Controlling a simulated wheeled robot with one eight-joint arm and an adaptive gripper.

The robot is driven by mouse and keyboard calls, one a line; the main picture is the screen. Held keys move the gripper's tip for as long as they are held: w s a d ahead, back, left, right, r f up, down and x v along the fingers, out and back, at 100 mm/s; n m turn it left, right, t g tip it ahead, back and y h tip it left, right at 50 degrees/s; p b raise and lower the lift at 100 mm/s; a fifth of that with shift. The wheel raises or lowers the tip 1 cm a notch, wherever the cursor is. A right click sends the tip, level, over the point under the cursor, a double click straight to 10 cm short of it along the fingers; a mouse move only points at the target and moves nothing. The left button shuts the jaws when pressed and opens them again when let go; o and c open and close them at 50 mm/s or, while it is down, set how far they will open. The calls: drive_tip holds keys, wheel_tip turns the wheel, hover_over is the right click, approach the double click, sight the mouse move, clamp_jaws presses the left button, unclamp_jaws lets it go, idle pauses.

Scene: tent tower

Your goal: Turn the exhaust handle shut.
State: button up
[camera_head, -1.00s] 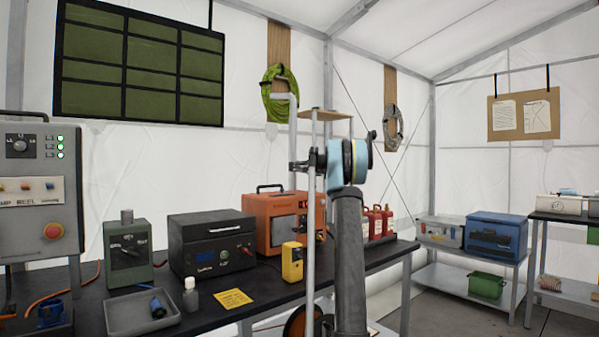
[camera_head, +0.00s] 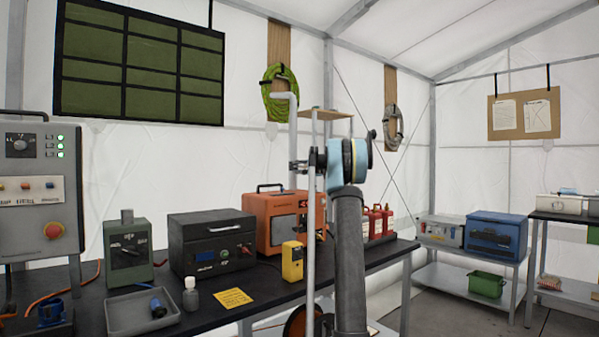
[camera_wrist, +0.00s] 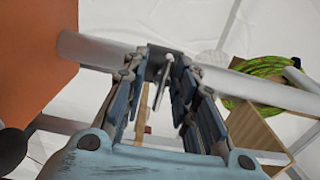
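The exhaust pipe (camera_head: 293,120) is a pale upright tube above the orange unit (camera_head: 268,222), with a bend at its top. In the wrist view the pipe (camera_wrist: 90,50) crosses the picture, with a dark collar on it. The exhaust handle (camera_wrist: 164,78) appears as a thin grey lever at this collar. My gripper (camera_wrist: 166,72) has its blue-grey fingers apart, one on each side of the lever, with their tips close to the pipe. Whether a finger touches the lever cannot be told. In the head view my arm largely hides the gripper.
A small wooden shelf (camera_head: 326,114) and a green hose coil (camera_head: 281,92) are on the wall behind the pipe. A yellow device (camera_head: 292,262), a dark box (camera_head: 211,243) and red canisters (camera_head: 377,220) stand on the black bench. Open floor lies to the right.

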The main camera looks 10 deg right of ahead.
drive_tip(key=shift+s+d+r, duration=0.1)
drive_tip(key=shift+s+d, duration=0.05)
drive_tip(key=v, duration=1.1)
drive_tip(key=shift+s+d, duration=0.2)
drive_tip(key=shift+s, duration=0.1)
drive_tip(key=shift+a, duration=0.1)
